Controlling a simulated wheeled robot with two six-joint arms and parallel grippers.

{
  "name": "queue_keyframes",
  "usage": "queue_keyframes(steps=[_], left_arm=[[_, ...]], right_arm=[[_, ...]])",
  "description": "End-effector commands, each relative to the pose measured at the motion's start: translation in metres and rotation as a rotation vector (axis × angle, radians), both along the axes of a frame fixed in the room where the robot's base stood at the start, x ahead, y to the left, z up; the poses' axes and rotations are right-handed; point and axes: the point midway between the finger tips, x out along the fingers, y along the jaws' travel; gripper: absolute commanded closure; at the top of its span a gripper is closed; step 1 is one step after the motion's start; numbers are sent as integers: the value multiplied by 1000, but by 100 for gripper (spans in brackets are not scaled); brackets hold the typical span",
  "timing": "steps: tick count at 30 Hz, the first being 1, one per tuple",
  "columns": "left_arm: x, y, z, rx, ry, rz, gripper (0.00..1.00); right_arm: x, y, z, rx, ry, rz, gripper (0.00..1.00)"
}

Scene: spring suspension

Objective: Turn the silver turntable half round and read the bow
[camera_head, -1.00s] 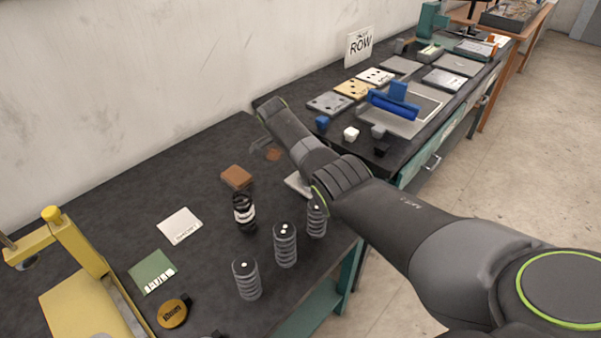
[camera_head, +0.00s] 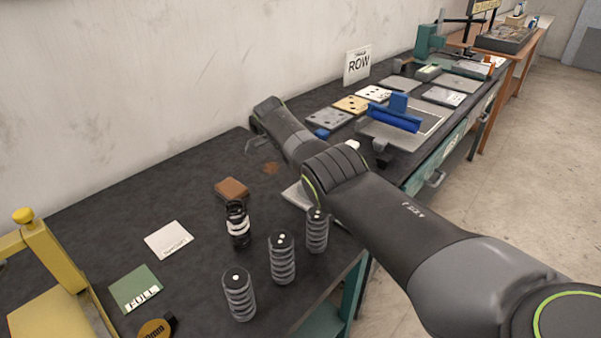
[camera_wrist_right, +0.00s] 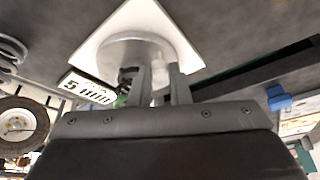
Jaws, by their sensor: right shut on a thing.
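In the right wrist view, the silver turntable (camera_wrist_right: 118,50) is a round grey disc over a pale square plate (camera_wrist_right: 160,12). My right gripper (camera_wrist_right: 160,88) has its fingers close together at the disc's near side, shut on a pale upright part that seems to belong to the turntable. In the head view, only a pale edge of the plate (camera_head: 293,194) shows beside my right arm, which hides the turntable and the right gripper. My left gripper is in no view. I cannot make out a bow to read.
Several dark coil springs (camera_head: 282,258) stand near the front edge, with a black-and-white damper (camera_head: 238,225) behind. A brown block (camera_head: 232,189), white card (camera_head: 169,238), green FULL card (camera_head: 136,289) and yellow stand (camera_head: 52,258) lie left. A "5 mm" label (camera_wrist_right: 87,88) is beside my right gripper.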

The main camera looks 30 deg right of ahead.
Motion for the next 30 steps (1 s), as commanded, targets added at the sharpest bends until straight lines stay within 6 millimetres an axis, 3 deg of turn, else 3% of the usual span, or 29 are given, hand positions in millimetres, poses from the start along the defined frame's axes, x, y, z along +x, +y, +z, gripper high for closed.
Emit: queue_keyframes(steps=[8, 9, 11, 20, 25, 30], left_arm=[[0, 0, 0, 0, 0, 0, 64], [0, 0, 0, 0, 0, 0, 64], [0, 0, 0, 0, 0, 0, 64], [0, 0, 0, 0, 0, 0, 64], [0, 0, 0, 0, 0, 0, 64], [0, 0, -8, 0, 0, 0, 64]], right_arm=[[0, 1, 1, 2, -2, 1, 100], [1, 1, 1, 2, -2, 1, 79], [0, 1, 1, 2, -2, 1, 74], [0, 1, 2, 1, -1, 1, 74], [2, 9, 20, 1, -5, 3, 74], [6, 24, 56, 1, -7, 3, 74]])
